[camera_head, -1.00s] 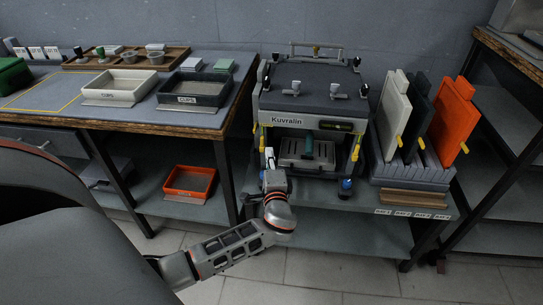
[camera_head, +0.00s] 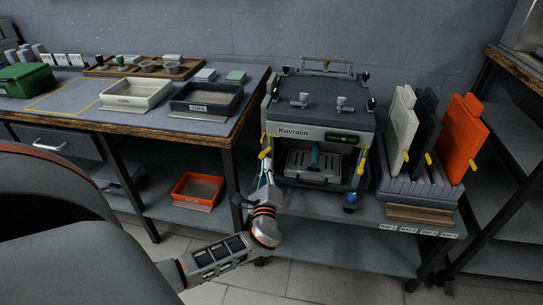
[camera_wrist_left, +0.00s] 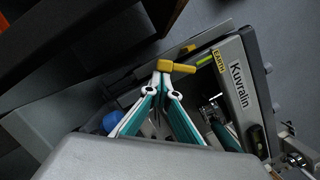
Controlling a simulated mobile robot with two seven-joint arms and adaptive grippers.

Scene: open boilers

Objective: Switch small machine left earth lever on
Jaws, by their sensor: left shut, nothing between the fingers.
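The small grey machine (camera_head: 320,110) marked "Kuvralin" stands on the low bench, its front open. Its left earth lever (camera_head: 265,150) is a yellow handle on the left side of the front. In the left wrist view the yellow lever (camera_wrist_left: 178,67) lies near a yellow "EARTH" label (camera_wrist_left: 218,61) on the machine's frame. My left gripper (camera_head: 265,174) is at the machine's lower left front, just below the lever. Its teal fingers (camera_wrist_left: 163,76) are shut and empty, with the tips at the lever's yellow end; whether they touch is unclear. My right gripper is not in view.
A second yellow lever (camera_head: 362,160) is on the machine's right side. A blue knob (camera_head: 350,199) sits at its lower right front. A rack (camera_head: 415,190) with upright white, dark and orange panels stands to the right. A table (camera_head: 150,118) with trays is at the left.

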